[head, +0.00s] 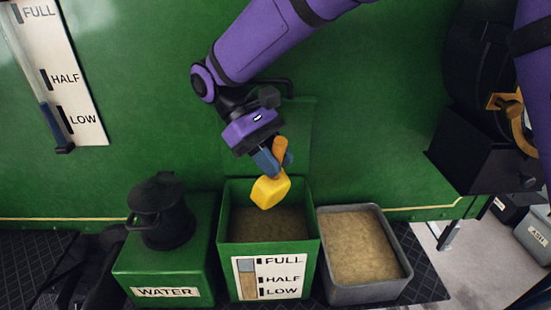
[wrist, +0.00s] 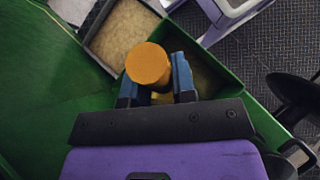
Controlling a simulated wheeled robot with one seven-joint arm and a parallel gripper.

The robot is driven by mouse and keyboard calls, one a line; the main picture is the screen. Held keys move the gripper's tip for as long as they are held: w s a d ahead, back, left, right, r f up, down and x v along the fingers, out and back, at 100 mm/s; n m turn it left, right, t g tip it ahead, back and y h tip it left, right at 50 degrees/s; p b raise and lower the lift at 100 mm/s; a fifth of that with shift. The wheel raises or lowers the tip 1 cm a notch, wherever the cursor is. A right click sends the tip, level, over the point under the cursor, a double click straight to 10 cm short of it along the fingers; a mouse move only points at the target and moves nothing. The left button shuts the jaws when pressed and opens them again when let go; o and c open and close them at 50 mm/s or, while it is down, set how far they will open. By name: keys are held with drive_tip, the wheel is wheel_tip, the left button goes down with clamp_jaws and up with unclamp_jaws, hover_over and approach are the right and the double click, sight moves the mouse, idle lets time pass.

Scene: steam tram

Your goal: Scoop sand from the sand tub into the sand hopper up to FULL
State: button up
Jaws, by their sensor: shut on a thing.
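My gripper (head: 268,160) is shut on the orange handle (head: 280,149) of a yellow scoop (head: 269,190). The scoop hangs over the open green sand hopper (head: 226,229), tilted with its bowl down. I cannot see whether sand is in it. Sand lies inside the hopper, and the hopper's front gauge shows a tan column near HALF with grey above it. The grey sand tub (head: 338,293), holding sand, stands just right of the hopper. In the wrist view the orange handle end (wrist: 148,66) sits between the blue fingers, hiding most of the scoop.
A green WATER box (head: 165,270) with a black lidded fitting (head: 160,212) stands left of the hopper. A wall gauge (head: 55,75) is at upper left. A black box (head: 475,160) juts out at right.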

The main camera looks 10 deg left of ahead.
sight(285, 148)
idle(0.4)
drive_tip(key=r+y, duration=0.1)
drive_tip(key=s+d+r+t, duration=0.1)
drive_tip(key=d+r+y, duration=0.1)
drive_tip(key=shift+s+r+t+y, duration=0.2)
drive_tip(key=shift+t+y, duration=0.1)
drive_tip(key=s+d+r+m+t+y, duration=0.1)
drive_tip(key=s+d+r+t+y, duration=0.3)
drive_tip(key=d+r+t+y, duration=0.1)
drive_tip(key=shift+r+t+y, duration=0.9)
drive_tip(key=shift+r+y, duration=0.4)
drive_tip(key=shift+y, duration=0.4)
idle(1.0)
